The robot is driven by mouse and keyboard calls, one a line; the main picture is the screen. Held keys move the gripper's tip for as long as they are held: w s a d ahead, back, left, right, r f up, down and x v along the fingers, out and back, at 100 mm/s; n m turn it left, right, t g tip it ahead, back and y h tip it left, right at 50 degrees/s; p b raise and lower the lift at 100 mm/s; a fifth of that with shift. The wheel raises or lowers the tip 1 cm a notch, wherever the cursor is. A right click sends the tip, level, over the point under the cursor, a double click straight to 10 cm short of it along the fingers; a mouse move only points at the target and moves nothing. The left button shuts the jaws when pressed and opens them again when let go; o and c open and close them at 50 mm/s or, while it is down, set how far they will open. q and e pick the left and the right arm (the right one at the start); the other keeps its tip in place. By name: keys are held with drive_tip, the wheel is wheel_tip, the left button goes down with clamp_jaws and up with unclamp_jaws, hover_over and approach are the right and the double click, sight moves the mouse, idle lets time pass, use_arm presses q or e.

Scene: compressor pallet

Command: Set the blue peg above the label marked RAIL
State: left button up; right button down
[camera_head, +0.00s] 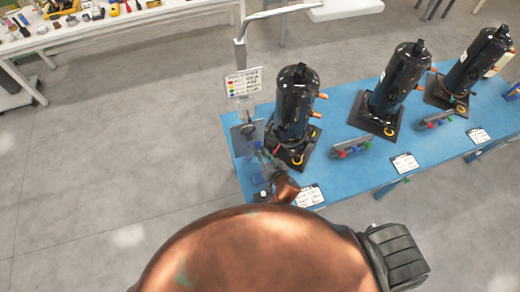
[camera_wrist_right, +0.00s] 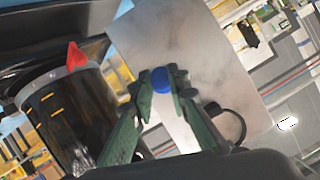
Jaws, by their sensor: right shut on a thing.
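The blue peg (camera_wrist_right: 161,80) is between the green fingertips of my right gripper (camera_wrist_right: 163,92) in the right wrist view. The gripper is shut on it, in front of a grey metal plate (camera_wrist_right: 190,45). In the head view the right gripper (camera_head: 266,160) is small and partly hidden, between the plate (camera_head: 247,137) and the nearest black compressor (camera_head: 295,105). The peg cannot be made out there. A white sign (camera_head: 243,82) with coloured dots and lettering stands above the plate. I cannot read RAIL on any label. My left gripper is not in view.
The blue pallet table (camera_head: 335,108) bears two more compressors (camera_head: 397,80) (camera_head: 470,68). Small holders with coloured pegs (camera_head: 351,147) (camera_head: 435,119) and white cards (camera_head: 309,196) (camera_head: 404,163) lie along its front. A bent grey post (camera_head: 240,52) rises behind the sign.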

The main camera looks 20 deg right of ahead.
drive_tip(key=shift+s+d+p, duration=0.1)
drive_tip(key=shift+s+p, duration=0.3)
drive_tip(key=shift+s, duration=1.85)
